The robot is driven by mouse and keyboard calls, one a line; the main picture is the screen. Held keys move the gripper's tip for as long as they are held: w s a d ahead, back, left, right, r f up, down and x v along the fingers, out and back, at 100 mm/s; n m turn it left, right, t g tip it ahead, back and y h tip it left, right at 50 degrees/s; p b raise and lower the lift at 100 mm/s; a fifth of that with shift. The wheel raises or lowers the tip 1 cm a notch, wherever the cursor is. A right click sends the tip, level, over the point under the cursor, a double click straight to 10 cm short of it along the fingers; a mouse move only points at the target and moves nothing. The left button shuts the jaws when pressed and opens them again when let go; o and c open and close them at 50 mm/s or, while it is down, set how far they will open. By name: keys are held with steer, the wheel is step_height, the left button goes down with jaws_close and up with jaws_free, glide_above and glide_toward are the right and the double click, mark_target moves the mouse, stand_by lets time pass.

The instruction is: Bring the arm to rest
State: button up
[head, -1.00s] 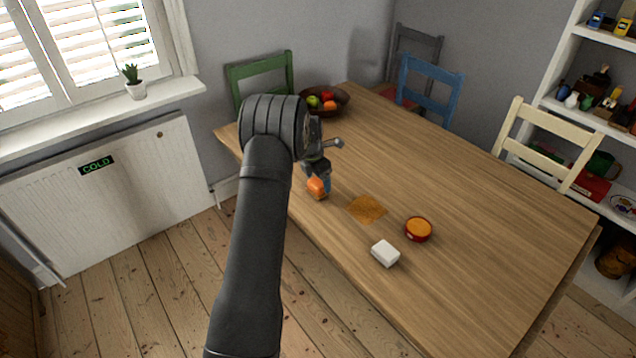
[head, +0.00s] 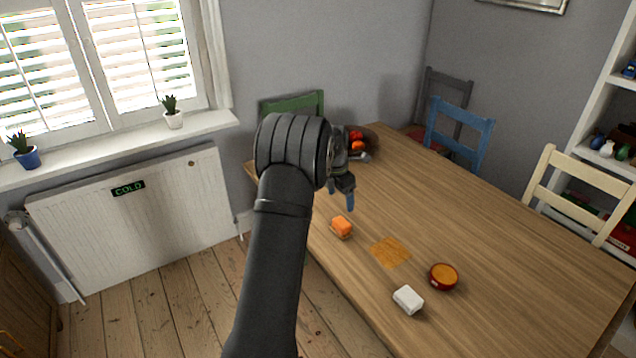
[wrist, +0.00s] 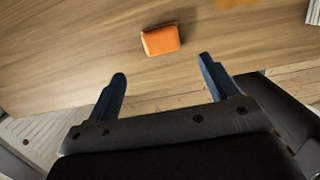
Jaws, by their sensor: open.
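My gripper (head: 348,195) is raised above the left part of the wooden table (head: 480,235) in the head view. In the wrist view its two blue fingers (wrist: 163,90) are spread wide with nothing between them. An orange block (head: 342,226) rests on the table near its left edge, apart from the gripper and just below it. The block also shows in the wrist view (wrist: 161,40), beyond the fingertips.
An orange-brown patch (head: 390,252), a red bowl with orange contents (head: 443,277) and a white block (head: 408,299) are on the table. A fruit bowl (head: 372,142) stands at the back, partly behind my arm. Green, blue and cream chairs surround the table.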

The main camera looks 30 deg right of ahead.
mark_target(343, 221)
steer(key=f, duration=0.4)
steer(key=d+f, duration=0.1)
steer(key=f, duration=0.2)
steer(key=d+f, duration=0.1)
steer(key=f, duration=0.3)
steer(key=shift+f, duration=0.35)
steer(key=shift+a+r, duration=0.1)
steer(key=shift+r, duration=1.8)
